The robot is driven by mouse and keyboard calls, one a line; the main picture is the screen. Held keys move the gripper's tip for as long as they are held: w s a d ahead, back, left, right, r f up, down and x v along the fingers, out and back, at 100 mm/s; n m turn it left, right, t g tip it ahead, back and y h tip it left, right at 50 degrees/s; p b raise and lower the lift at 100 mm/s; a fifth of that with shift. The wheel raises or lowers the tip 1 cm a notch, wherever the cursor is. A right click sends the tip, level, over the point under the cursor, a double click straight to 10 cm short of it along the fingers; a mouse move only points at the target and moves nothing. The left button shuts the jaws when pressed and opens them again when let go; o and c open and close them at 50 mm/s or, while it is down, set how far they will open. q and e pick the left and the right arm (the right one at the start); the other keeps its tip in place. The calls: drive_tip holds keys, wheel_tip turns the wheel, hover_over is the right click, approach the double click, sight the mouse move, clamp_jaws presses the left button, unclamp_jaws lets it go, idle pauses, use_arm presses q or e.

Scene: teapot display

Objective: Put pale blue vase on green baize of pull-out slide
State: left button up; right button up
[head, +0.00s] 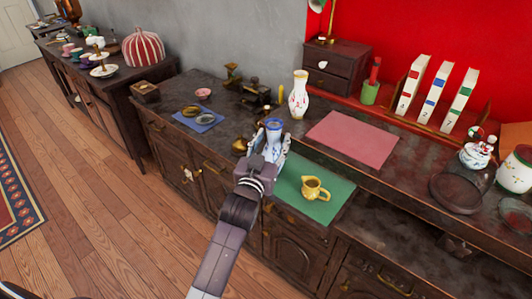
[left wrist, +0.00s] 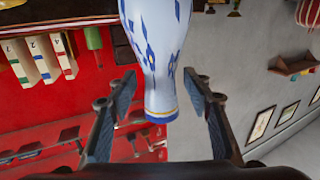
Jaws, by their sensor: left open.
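The pale blue vase (head: 274,128) shows at the middle of the head view, white-blue with dark blue marks and a blue rim. Its base is hidden behind my left gripper (head: 270,148). In the left wrist view the vase (left wrist: 160,50) appears upside down, between the lines of the two spread fingers (left wrist: 160,88), with gaps on both sides. My left gripper is open. The green baize (head: 335,206) of the pull-out slide lies just right of and in front of the gripper, with a yellow jug (head: 315,189) on it. My right gripper is not in view.
A pink mat (head: 352,139) lies to the right, bare. The baize has bare room around the jug.

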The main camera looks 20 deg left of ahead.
use_arm(q)
drive_tip(key=s, duration=1)
drive_tip(key=shift+s+d+b, duration=0.25)
drive_tip(key=shift+s+b, duration=0.1)
drive_tip(key=shift+s, duration=0.05)
